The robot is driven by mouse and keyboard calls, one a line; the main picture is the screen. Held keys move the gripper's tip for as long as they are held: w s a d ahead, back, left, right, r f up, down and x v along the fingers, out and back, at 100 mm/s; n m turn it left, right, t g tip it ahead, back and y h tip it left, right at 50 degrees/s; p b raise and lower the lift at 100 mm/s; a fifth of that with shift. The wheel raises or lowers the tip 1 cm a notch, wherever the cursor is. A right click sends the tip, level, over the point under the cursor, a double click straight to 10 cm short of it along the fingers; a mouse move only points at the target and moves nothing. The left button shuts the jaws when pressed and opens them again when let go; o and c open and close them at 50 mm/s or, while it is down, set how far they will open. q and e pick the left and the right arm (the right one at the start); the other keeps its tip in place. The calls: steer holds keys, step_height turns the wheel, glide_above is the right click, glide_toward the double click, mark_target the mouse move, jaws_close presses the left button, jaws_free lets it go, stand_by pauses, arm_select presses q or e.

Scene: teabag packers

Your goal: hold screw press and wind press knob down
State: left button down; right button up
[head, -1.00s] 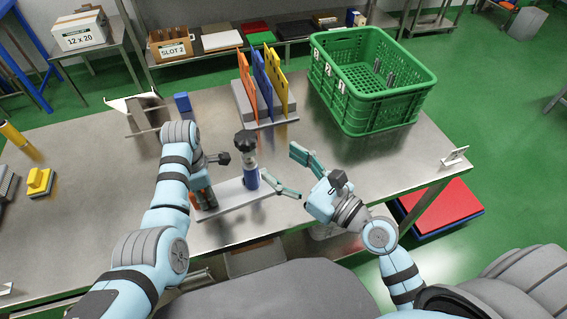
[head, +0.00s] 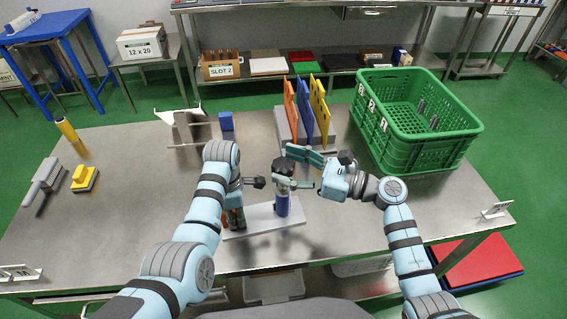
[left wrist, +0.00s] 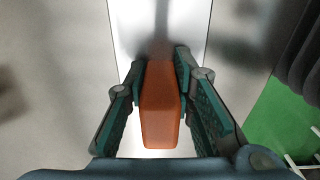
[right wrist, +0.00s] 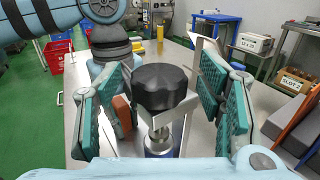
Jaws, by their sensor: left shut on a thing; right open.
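The screw press stands on a pale base plate (head: 262,220) near the table's front middle. Its black lobed knob (right wrist: 160,87) sits on a metal screw above a blue cylinder (head: 282,204). An orange-red handle block (left wrist: 160,105) rises from the left part of the plate. My left gripper (left wrist: 160,80) is shut on this block, one finger on each side. My right gripper (right wrist: 162,110) is open, with its fingers on either side of the knob and a visible gap to each. In the head view the right fingers reach the knob from the right.
A green crate (head: 452,153) stands at the back right. A rack with orange, blue and yellow dividers (head: 306,108) is just behind the press. A small blue block (head: 226,121) and a metal stand (head: 188,130) are behind my left arm.

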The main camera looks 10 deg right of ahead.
steer(key=shift+x, duration=0.8)
steer(key=c, duration=1.2)
steer(key=shift+o, duration=0.2)
steer(key=shift+s+f+t+h, duration=0.1)
steer(key=shift+t+h, duration=0.2)
steer(key=shift+t, duration=0.1)
steer(key=shift+c, duration=0.2)
steer(key=shift+o, duration=0.2)
steer(key=m+t+h, duration=0.2)
steer(key=t, duration=0.1)
steer(key=shift+m, duration=0.4)
steer(key=shift+m+t+h, duration=1.6)
steer(key=shift+m+h, duration=0.1)
steer(key=shift+h, duration=0.5)
steer(key=shift+c, duration=0.2)
steer(key=o, duration=1.2)
